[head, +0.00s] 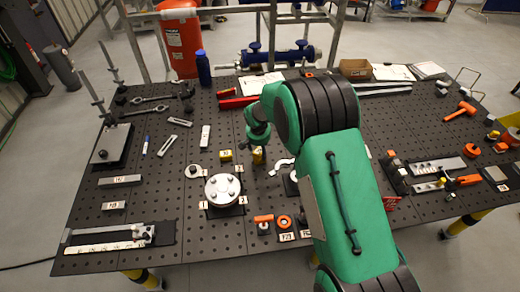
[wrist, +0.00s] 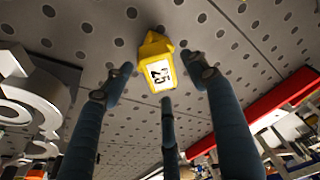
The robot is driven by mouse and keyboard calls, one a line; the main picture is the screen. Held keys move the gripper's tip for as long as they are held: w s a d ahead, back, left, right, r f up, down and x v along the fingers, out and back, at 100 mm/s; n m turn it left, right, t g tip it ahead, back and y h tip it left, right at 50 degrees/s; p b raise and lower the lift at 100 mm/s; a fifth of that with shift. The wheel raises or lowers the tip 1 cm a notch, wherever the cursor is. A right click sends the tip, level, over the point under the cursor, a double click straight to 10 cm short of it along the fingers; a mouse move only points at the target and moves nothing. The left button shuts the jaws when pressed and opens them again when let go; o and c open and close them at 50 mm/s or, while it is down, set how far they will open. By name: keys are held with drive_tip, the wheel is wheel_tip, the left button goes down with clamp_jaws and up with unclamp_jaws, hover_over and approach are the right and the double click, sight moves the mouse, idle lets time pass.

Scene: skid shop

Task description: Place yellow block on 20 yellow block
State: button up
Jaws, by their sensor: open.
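A yellow block (head: 226,155) with a white label stands on the perforated table, just left of my gripper in the head view. A second yellow block (head: 259,158) is under my gripper (head: 258,148), partly covered by it. In the wrist view a yellow block (wrist: 156,50) has a white label whose number looks like 25. My gripper (wrist: 158,74) is open, its dark fingers spread around this block with gaps at the sides. The number on the other yellow block is too small to read.
The dark perforated table (head: 225,120) has free room behind the blocks. A round metal flange (head: 222,188) stands in front of them. A red bracket (head: 238,102) lies behind, also in the wrist view (wrist: 285,95). A blue bottle (head: 203,68) stands at the back edge.

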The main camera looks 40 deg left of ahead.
sight(259, 156)
drive_tip(key=b+v, duration=0.1)
drive_tip(key=v, duration=1.1)
idle(0.6)
drive_tip(key=shift+r, duration=0.1)
idle(0.3)
